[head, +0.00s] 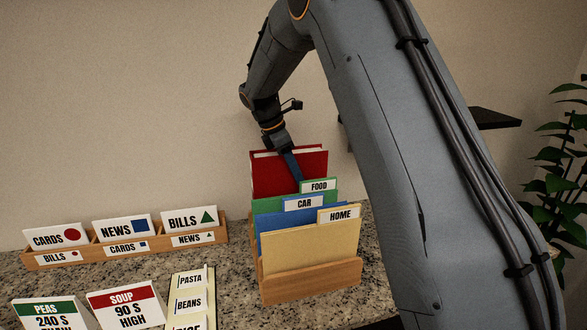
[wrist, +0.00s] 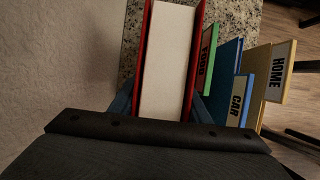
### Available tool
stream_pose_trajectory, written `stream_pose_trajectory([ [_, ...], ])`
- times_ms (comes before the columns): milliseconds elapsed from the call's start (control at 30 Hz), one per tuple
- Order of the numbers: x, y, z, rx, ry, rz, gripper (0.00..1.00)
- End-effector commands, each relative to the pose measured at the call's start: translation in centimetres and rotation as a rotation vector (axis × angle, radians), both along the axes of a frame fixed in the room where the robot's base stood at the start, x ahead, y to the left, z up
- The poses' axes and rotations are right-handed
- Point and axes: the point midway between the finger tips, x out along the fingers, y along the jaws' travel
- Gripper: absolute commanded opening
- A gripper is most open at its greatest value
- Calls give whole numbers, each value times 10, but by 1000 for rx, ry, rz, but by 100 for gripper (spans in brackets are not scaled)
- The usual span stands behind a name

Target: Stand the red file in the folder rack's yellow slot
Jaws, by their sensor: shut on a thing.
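The red file (head: 270,177), with white pages inside, is upright at the back of the wooden folder rack (head: 312,283). It also shows in the wrist view (wrist: 147,65), close beside the green folder. My gripper (head: 291,166) is shut on the red file, with a finger on each side in the wrist view (wrist: 160,106). The file's lower edge is hidden behind the folders, so I cannot tell whether it rests in a slot. No yellow slot marking shows; a yellow HOME folder (head: 310,247) stands at the front of the rack.
A green FOOD folder (head: 319,186) and a blue CAR folder (head: 303,204) stand between the red file and the yellow folder. A wooden card holder (head: 125,252) stands left on the granite counter. PEAS, SOUP (head: 123,304) and PASTA cards are in front. The wall is close behind.

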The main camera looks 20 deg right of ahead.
Motion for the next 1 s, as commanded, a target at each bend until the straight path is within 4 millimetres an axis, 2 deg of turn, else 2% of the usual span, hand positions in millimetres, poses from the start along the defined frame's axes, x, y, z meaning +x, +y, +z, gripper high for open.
stream_pose_trajectory([
  [700,1,1,-62,0,-1,0,2],
  [1000,1,0,-80,0,-1,0,2],
])
